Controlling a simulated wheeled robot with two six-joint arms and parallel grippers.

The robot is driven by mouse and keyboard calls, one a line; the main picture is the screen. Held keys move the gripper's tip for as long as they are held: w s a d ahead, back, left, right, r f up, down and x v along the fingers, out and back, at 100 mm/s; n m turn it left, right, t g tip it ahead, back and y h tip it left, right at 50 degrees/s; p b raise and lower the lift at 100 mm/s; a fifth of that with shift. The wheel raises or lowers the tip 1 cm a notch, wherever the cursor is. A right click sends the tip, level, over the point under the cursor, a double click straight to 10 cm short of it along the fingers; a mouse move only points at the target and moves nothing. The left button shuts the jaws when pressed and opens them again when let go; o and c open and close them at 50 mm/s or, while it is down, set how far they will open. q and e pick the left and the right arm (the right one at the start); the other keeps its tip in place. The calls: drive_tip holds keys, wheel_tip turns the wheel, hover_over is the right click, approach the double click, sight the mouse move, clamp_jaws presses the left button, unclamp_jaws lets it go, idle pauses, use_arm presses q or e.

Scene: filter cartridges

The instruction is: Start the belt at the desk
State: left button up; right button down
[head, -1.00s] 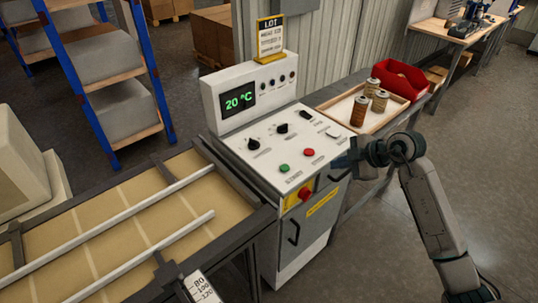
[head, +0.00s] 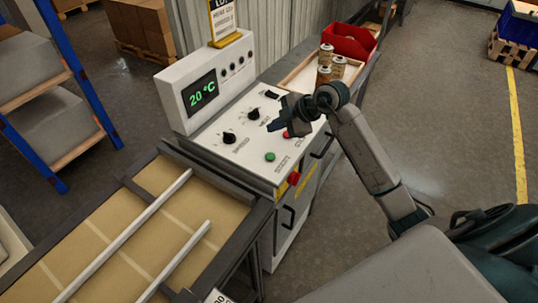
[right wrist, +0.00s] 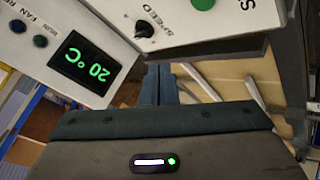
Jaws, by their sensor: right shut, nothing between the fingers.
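The control desk (head: 205,148) stands at the end of the belt (head: 85,250). A green button (head: 270,157) sits near the desk's front edge. A red button (head: 286,135) is to its right, partly hidden by my right gripper. My right gripper (head: 272,125) is shut and empty, over the panel behind the green button; I cannot tell its height exactly. In the right wrist view its fingers (right wrist: 159,86) point past the desk's edge, and the green button (right wrist: 204,4) is at the top. The display (head: 200,92) reads 20 °C. My left gripper is out of view.
Speed knob (head: 229,138) and a second knob (head: 254,115) stand on the panel near the gripper. A red button on yellow (head: 293,178) is on the desk's front. A tray (head: 300,76) with cartridges (head: 326,55) and a red bin (head: 350,42) are behind right.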

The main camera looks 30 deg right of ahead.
drive_tip(key=f, duration=0.1)
drive_tip(key=b, duration=0.6)
hover_over(274, 156)
wheel_tip(274, 156, down, 6)
drive_tip(key=shift+r, duration=0.25)
wheel_tip(274, 156, down, 2)
drive_tip(key=shift+f+b, duration=0.1)
drive_tip(key=shift+b, duration=0.5)
idle(0.5)
drive_tip(key=shift+f, duration=0.1)
drive_tip(key=shift+f, duration=0.35)
